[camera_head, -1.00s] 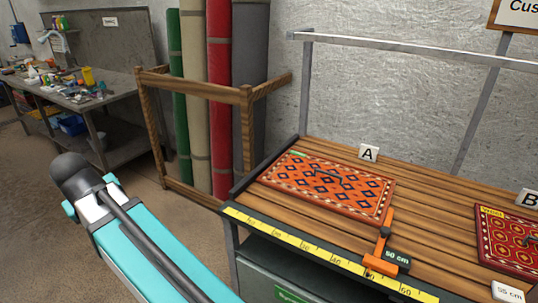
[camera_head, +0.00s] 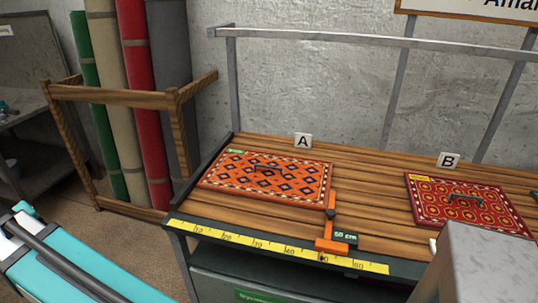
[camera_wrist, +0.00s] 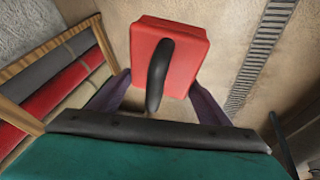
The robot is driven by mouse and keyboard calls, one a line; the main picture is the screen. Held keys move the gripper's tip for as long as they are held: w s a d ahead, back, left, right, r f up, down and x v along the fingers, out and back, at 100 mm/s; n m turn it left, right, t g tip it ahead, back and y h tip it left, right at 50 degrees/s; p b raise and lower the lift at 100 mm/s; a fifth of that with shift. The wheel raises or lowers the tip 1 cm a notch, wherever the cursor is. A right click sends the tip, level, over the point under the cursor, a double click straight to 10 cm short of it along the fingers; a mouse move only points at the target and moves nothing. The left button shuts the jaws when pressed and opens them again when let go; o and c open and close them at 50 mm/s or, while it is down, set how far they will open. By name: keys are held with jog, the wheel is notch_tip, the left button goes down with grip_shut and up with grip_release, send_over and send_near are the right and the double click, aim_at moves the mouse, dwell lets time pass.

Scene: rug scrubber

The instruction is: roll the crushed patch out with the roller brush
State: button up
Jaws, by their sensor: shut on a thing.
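In the wrist view, my gripper (camera_wrist: 160,106) is shut on a red block-shaped tool (camera_wrist: 185,50) with a curved black handle (camera_wrist: 157,75). Its underside is hidden, so I cannot tell whether it is the roller brush. In the head view, an orange rug with blue diamonds (camera_head: 230,180) lies by sign A (camera_head: 302,141). A red rug with yellow rings (camera_head: 430,210) lies by sign B (camera_head: 449,160). Each has a dark handle-like shape on top. I cannot make out a crushed patch on either. My gripper is outside the head view.
The rugs lie on a slatted wooden bench (camera_head: 375,190) with a yellow ruler (camera_head: 275,247) along its front and an orange slide marker (camera_head: 328,235). A grey block (camera_head: 485,265) covers the lower right. A wooden rack (camera_head: 125,93) with rolled rugs stands left.

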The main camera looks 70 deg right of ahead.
jog(key=s+d+m+g+h+p, duration=0.1)
jog(key=s+d+m, duration=0.2)
jog(key=d, duration=1)
jog(key=s+d+m+g+p, duration=0.1)
jog(key=s+d+m+p, duration=0.1)
jog(key=d, duration=1)
jog(key=s+d+m+h+p, duration=0.1)
jog(key=s+d+m, duration=0.2)
jog(key=d, duration=1)
jog(key=s+d+m+g+p, duration=0.3)
jog(key=s+d+m, duration=0.4)
jog(key=s+d, duration=2)
jog(key=s, duration=0.3)
jog(key=shift+f+g, duration=0.3)
jog(key=shift+f, duration=0.1)
jog(key=shift+d, duration=0.1)
